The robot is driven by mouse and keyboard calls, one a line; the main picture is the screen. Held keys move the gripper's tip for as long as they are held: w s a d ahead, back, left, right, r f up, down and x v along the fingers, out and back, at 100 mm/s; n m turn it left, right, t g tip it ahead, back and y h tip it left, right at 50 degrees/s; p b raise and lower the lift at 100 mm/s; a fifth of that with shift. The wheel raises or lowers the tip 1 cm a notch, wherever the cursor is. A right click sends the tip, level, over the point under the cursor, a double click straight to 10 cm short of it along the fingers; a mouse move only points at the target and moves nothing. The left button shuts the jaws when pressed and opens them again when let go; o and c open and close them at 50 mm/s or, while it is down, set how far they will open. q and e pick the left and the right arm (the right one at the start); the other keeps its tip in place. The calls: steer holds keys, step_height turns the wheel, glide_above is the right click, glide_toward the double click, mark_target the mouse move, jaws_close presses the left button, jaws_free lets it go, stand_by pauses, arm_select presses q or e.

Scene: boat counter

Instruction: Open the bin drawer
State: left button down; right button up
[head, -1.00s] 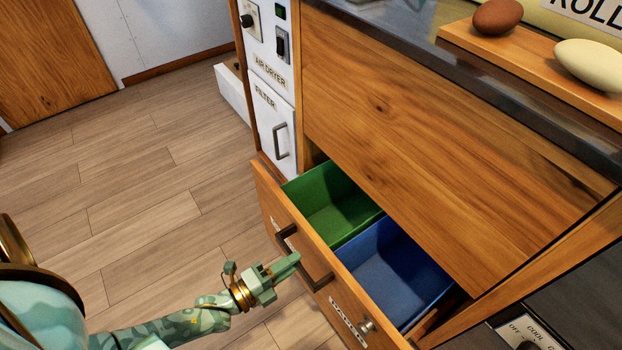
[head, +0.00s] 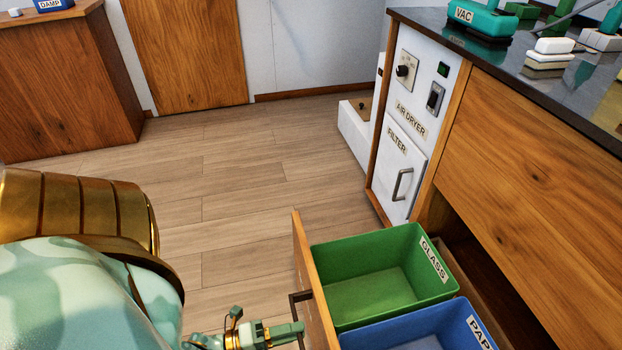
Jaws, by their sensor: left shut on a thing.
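The bin drawer (head: 312,275) stands pulled well out from the wooden counter, its front panel toward the left. Inside it sit a green bin (head: 375,300) labelled GLASS and a blue bin (head: 425,335) whose label is partly cut off by the bottom edge. My left gripper (head: 292,330) is at the outer side of the drawer front, shut on the dark drawer handle (head: 296,300). The lower part of the drawer front and handle is out of frame. My right gripper is not in view.
The dark countertop (head: 540,85) holds a green VAC case (head: 482,20) and other items. A wooden cabinet (head: 70,85) stands far left. The plank floor (head: 240,190) between is clear.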

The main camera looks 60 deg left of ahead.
arm_select(q)
steer(key=shift+v, duration=1.8)
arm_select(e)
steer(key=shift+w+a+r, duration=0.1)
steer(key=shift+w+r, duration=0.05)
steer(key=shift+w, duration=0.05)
arm_select(q)
steer(key=c, duration=1)
jaws_free()
steer(key=v, duration=1.6)
steer(key=shift+s, duration=0.15)
